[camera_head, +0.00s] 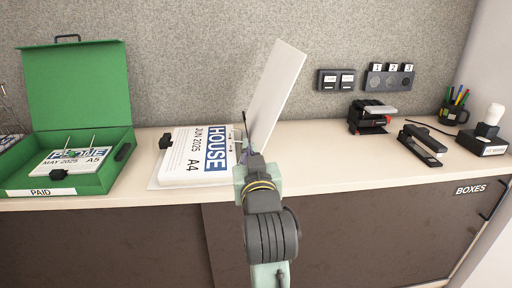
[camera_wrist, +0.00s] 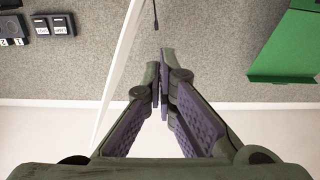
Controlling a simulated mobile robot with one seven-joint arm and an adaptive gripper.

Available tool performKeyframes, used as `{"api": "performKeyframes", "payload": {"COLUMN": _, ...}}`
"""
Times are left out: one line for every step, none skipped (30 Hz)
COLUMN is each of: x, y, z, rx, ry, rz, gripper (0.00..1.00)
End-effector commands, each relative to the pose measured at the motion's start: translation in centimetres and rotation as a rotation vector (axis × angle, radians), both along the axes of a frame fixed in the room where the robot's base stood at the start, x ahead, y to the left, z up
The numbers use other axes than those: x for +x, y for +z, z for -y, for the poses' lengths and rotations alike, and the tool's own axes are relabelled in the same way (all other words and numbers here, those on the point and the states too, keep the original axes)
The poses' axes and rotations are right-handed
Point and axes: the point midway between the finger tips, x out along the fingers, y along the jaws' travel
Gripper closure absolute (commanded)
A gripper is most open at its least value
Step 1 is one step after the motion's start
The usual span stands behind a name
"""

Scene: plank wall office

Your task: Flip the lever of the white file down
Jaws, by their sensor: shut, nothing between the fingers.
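The white file (camera_head: 275,90) lies open on the counter with its cover standing up at a tilt. Its cover also shows edge-on in the wrist view (camera_wrist: 122,70). A paper stack (camera_head: 198,155) printed HOUSE, JUN 2025, A4 lies on the file's left side. A thin dark lever (camera_head: 245,118) stands up beside the cover; a dark rod end that looks like it shows in the wrist view (camera_wrist: 155,18). My gripper (camera_wrist: 165,65) is shut and empty, beside the cover, with the rod beyond its tips. In the head view my wrist hides the tips and the file's hinge area.
A green box (camera_head: 80,90) marked PAID, lid up, holds papers at the left. A black hole punch (camera_head: 366,118), a stapler (camera_head: 422,144) and a pen cup (camera_head: 454,112) stand at the right. Switch panels (camera_head: 390,78) are on the wall. The counter right of the file is clear.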

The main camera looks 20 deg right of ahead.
Motion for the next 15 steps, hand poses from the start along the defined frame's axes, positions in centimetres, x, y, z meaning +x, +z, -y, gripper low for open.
{"api": "performKeyframes", "payload": {"x": 0.0, "y": -0.1, "z": 0.3, "rx": 0.003, "ry": -0.005, "rz": -0.007, "gripper": 1.0}}
{"api": "performKeyframes", "payload": {"x": 0.0, "y": 0.0, "z": 0.4, "rx": 0.004, "ry": -0.006, "rz": -0.009, "gripper": 1.0}}
{"api": "performKeyframes", "payload": {"x": 0.1, "y": 0.0, "z": 0.4, "rx": 0.005, "ry": -0.006, "rz": -0.01, "gripper": 1.0}}
{"api": "performKeyframes", "payload": {"x": 0.3, "y": 0.1, "z": 0.4, "rx": 0.005, "ry": -0.005, "rz": -0.011, "gripper": 1.0}}
{"api": "performKeyframes", "payload": {"x": 0.4, "y": 0.2, "z": 0.5, "rx": 0.005, "ry": -0.005, "rz": -0.011, "gripper": 1.0}}
{"api": "performKeyframes", "payload": {"x": 0.7, "y": 0.3, "z": 0.5, "rx": 0.005, "ry": -0.004, "rz": -0.012, "gripper": 1.0}}
{"api": "performKeyframes", "payload": {"x": 0.9, "y": 0.4, "z": 0.6, "rx": 0.005, "ry": -0.004, "rz": -0.012, "gripper": 1.0}}
{"api": "performKeyframes", "payload": {"x": 1.1, "y": 0.5, "z": 0.6, "rx": 0.006, "ry": -0.004, "rz": -0.012, "gripper": 1.0}}
{"api": "performKeyframes", "payload": {"x": 1.4, "y": 0.5, "z": 0.7, "rx": 0.006, "ry": -0.003, "rz": -0.012, "gripper": 1.0}}
{"api": "performKeyframes", "payload": {"x": 1.6, "y": 0.5, "z": 0.8, "rx": 0.008, "ry": -0.003, "rz": -0.013, "gripper": 1.0}}
{"api": "performKeyframes", "payload": {"x": 1.8, "y": 0.5, "z": 0.8, "rx": 0.007, "ry": -0.003, "rz": -0.012, "gripper": 1.0}}
{"api": "performKeyframes", "payload": {"x": 2.1, "y": 0.5, "z": 0.8, "rx": 0.006, "ry": -0.004, "rz": -0.013, "gripper": 1.0}}
{"api": "performKeyframes", "payload": {"x": 2.3, "y": 0.5, "z": 0.9, "rx": 0.006, "ry": -0.004, "rz": -0.013, "gripper": 1.0}}
{"api": "performKeyframes", "payload": {"x": 2.7, "y": 0.3, "z": 1.0, "rx": 0.006, "ry": -0.005, "rz": -0.011, "gripper": 1.0}}
{"api": "performKeyframes", "payload": {"x": 3.7, "y": -0.1, "z": 1.3, "rx": 0.003, "ry": -0.005, "rz": -0.009, "gripper": 1.0}}
